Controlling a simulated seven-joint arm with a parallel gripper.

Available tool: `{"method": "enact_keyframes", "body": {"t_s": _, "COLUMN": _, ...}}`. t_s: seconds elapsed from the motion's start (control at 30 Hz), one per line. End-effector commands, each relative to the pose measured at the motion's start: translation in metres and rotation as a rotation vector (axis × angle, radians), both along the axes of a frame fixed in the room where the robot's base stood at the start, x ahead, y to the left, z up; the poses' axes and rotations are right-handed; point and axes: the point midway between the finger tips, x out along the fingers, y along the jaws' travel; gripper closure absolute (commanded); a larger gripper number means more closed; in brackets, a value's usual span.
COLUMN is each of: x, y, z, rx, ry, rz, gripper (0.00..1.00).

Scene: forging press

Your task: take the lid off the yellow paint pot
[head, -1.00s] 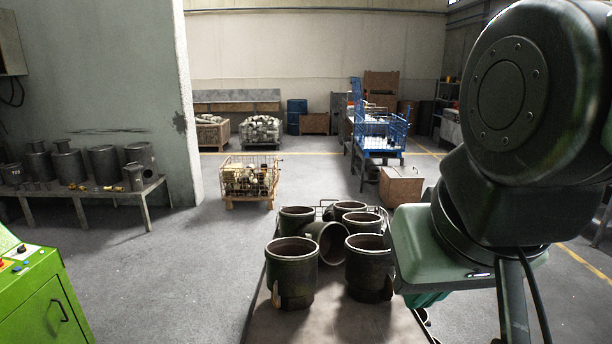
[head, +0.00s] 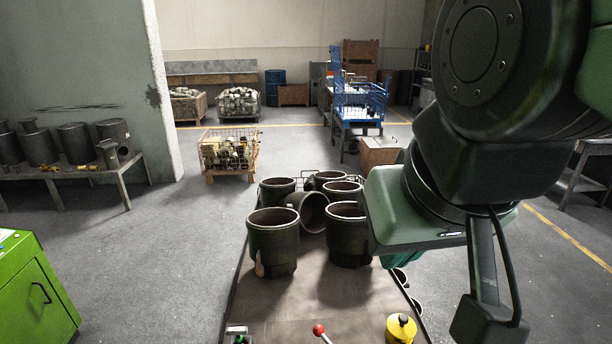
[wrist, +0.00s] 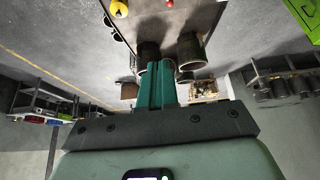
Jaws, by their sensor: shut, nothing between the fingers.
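The yellow paint pot (head: 401,330) stands at the near right of the table, at the bottom edge of the head view. A small darker spot shows on its top; the lid cannot be made out clearly from the body. The pot also shows at the top edge of the wrist view (wrist: 119,9), partly cut off. My gripper (wrist: 158,66) has its teal fingers together, empty, and apart from the pot. In the head view only a bit of the teal fingers (head: 404,258) shows beneath the wrist, farther back than the pot and above the table's right side.
Several large dark cylinders (head: 273,240) crowd the table's far half. A red-knobbed lever (head: 319,330) stands left of the pot. The table top (head: 300,297) is bare between them. A green cabinet (head: 35,295) is at the left, across open floor.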

Motion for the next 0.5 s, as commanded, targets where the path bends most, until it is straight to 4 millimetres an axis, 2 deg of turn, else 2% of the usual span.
{"method": "enact_keyframes", "body": {"t_s": 0.37, "x": 0.0000, "y": 0.0000, "z": 0.0000, "rx": 0.000, "ry": 0.000, "rz": 0.000, "gripper": 1.00}}
{"method": "enact_keyframes", "body": {"t_s": 0.4, "x": 0.0000, "y": 0.0000, "z": 0.0000, "rx": 0.000, "ry": 0.000, "rz": 0.000, "gripper": 0.98}}
{"method": "enact_keyframes", "body": {"t_s": 0.5, "x": 0.0000, "y": 0.0000, "z": 0.0000, "rx": 0.000, "ry": 0.000, "rz": 0.000, "gripper": 0.83}}
